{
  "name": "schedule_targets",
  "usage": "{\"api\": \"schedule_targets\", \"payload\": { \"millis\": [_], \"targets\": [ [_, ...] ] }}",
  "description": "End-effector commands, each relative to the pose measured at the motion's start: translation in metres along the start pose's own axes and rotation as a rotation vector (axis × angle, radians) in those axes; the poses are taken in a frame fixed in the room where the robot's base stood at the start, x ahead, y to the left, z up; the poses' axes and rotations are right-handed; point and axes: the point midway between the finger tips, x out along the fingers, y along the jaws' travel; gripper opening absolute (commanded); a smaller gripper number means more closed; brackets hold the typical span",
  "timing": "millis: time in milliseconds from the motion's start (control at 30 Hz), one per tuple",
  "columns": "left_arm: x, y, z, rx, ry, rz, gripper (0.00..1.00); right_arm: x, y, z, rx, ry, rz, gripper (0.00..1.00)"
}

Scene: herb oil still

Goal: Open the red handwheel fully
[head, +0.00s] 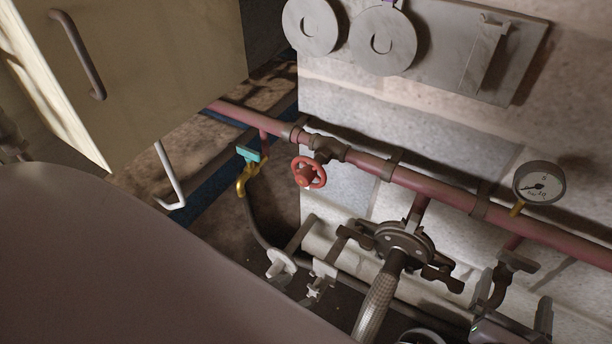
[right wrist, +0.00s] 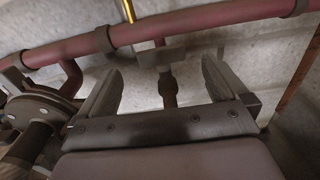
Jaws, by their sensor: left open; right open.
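The red handwheel (head: 308,172) sits on a short brown valve body (head: 328,149) on the red pipe, left of centre in the head view. Its rim and hub face me, with no gripper touching it. How far it is turned I cannot tell. My right gripper (head: 515,319) is at the lower right of the head view, well away from the handwheel. In the right wrist view my right gripper (right wrist: 162,70) is open, with a dark fitting (right wrist: 168,88) below the pipe showing between its fingers. My left gripper does not show; a large smooth shape hides the lower left.
The red pipe (head: 440,186) crosses the wall, carrying a round gauge (head: 539,183). A flanged fitting with a braided hose (head: 377,301) stands below. A teal-handled tap (head: 249,155) is left of the handwheel. A cabinet (head: 160,70) fills the upper left.

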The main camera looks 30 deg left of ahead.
Motion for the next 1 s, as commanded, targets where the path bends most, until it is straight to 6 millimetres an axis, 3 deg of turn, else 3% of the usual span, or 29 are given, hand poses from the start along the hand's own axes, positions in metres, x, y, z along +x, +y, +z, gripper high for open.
{"api": "schedule_targets", "payload": {
  "millis": [133, 267, 600, 1000],
  "targets": [
    [0.002, -0.009, -0.008, 0.118, 0.031, -0.032, 0.63, -0.007, -0.006, -0.01, 0.132, 0.046, -0.019, 1.0],
    [0.005, -0.025, -0.024, 0.363, 0.084, -0.1, 0.63, -0.019, -0.017, -0.028, 0.408, 0.129, -0.067, 1.0],
    [0.004, -0.066, -0.069, 1.14, 0.146, -0.358, 0.63, -0.066, -0.036, -0.075, 1.264, 0.317, -0.283, 1.0],
    [-0.006, -0.097, -0.113, 2.045, 0.016, -0.703, 0.63, -0.124, -0.041, -0.102, 2.246, 0.397, -0.649, 1.0]
  ]
}}
